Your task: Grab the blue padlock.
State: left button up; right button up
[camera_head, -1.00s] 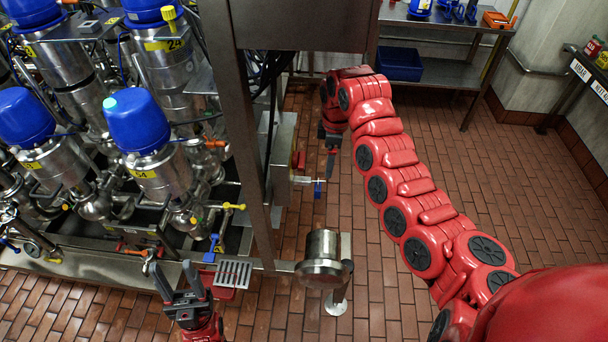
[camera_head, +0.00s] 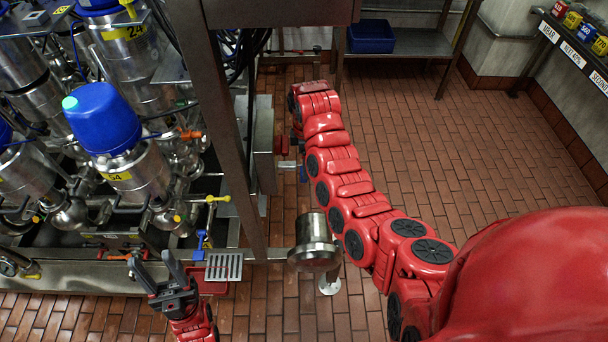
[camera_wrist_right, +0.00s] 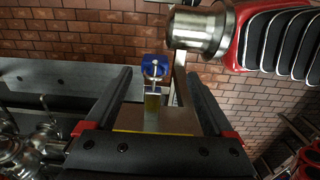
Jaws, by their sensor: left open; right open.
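The blue padlock (camera_wrist_right: 154,67) hangs by its shackle from a metal rod in the right wrist view. My right gripper (camera_wrist_right: 160,78) is open, with one finger on each side of the picture. The padlock shows between and beyond the fingertips, and nothing is held. In the head view the right gripper is mostly hidden by its arm. My left gripper (camera_head: 154,264) is open and empty in front of the valve rack.
A round steel cylinder (camera_head: 314,240) stands on a post near the padlock; it shows large in the right wrist view (camera_wrist_right: 198,32). A grated drain plate (camera_head: 223,267) is left of it. A blue bin (camera_head: 371,36) sits on a back shelf. The brick floor at right is clear.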

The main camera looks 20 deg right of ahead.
jog(key=shift+w+f+p, duration=0.15)
jog(key=shift+f+p, duration=0.35)
jog(key=shift+f, duration=0.2)
jog(key=shift+w+f+p, duration=0.1)
jog(key=shift+f+p, duration=0.35)
jog(key=shift+f, duration=1.75)
jog(key=shift+w, duration=0.1)
grip_shut()
